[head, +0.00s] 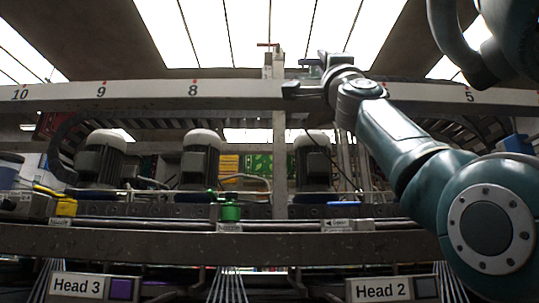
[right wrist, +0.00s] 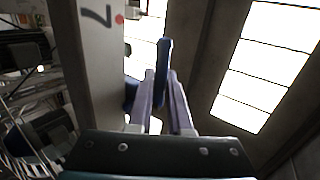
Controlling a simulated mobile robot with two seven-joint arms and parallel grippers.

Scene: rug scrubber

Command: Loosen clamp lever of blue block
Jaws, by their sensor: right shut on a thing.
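My right gripper (head: 297,76) is raised at the numbered beam, just right of the upright post, in the head view. In the right wrist view its two pale purple fingers (right wrist: 163,98) are closed around a slim blue bar (right wrist: 163,58), which looks like a clamp lever. The bar sticks up beyond the fingertips. Another dark blue part (right wrist: 131,92) shows beside the left finger, close to the beam; it may be the blue block, but it is mostly hidden. My left gripper is not in view.
The long grey beam (head: 140,96) carries numbers and red dots. The post (head: 279,150) has a red handle (head: 267,45) near its top. Below stand several motors (head: 201,160), a green block (head: 230,212) and a yellow block (head: 66,207) on the rail. Open space lies above the beam.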

